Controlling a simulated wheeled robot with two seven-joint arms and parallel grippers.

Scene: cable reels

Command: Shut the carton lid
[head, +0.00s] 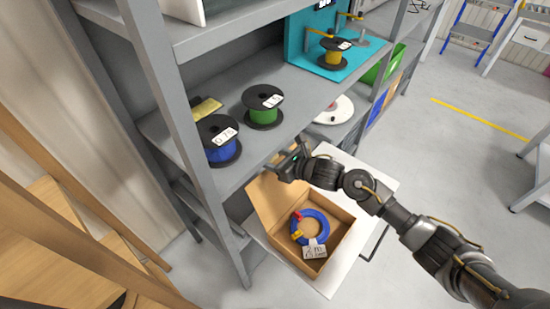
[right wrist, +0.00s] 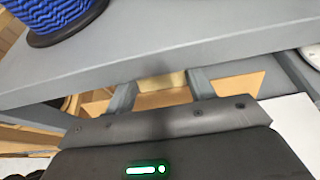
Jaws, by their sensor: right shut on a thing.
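The open cardboard carton (head: 340,249) stands on a white surface below the shelf. Its lid (head: 268,201) is raised on the left, toward the shelf. A coiled blue cable (head: 322,221) with red and yellow bands and a white label lies inside. My right gripper (head: 284,166) is at the upper edge of the lid and shut on it; the exact contact is small and partly hidden. The right wrist view shows brown cardboard, apparently the lid (right wrist: 165,98), just beyond the gripper body. My left gripper is not in view.
The grey shelf edge (right wrist: 190,55) runs close beside my right gripper. On the shelf stand a blue reel (head: 220,150), a green reel (head: 263,116) and, farther back, a yellow reel (head: 334,58) in a teal stand. Open floor lies to the right.

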